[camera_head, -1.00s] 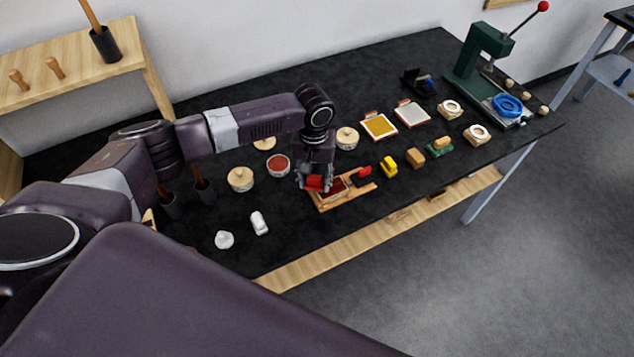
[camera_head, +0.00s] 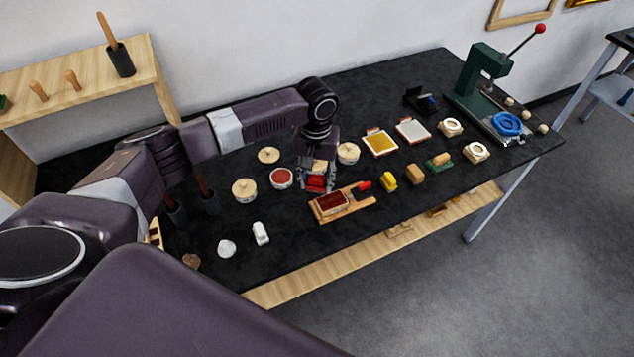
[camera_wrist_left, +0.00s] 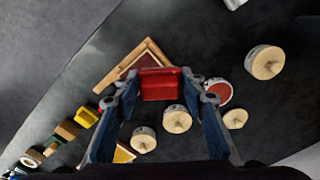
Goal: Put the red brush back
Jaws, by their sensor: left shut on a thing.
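My left gripper (camera_head: 317,186) is shut on a red block-like thing, likely the red brush (camera_wrist_left: 160,84), which shows between both fingertips in the left wrist view. In the head view the brush (camera_head: 315,182) is partly hidden by the fingers. It is held just behind a wooden tray (camera_head: 325,219) with a dark red filling, apart from it. The tray also shows in the left wrist view (camera_wrist_left: 104,84). A smaller red thing (camera_head: 364,186) lies at the right end of the tray. My right gripper is out of view.
A yellow block (camera_head: 389,181), a tan block (camera_head: 415,173) and a green one (camera_head: 440,160) stand to the right. Lidded pots (camera_head: 245,190) and an open red pot (camera_head: 281,179) are near the gripper. A green press (camera_head: 480,75) stands far right.

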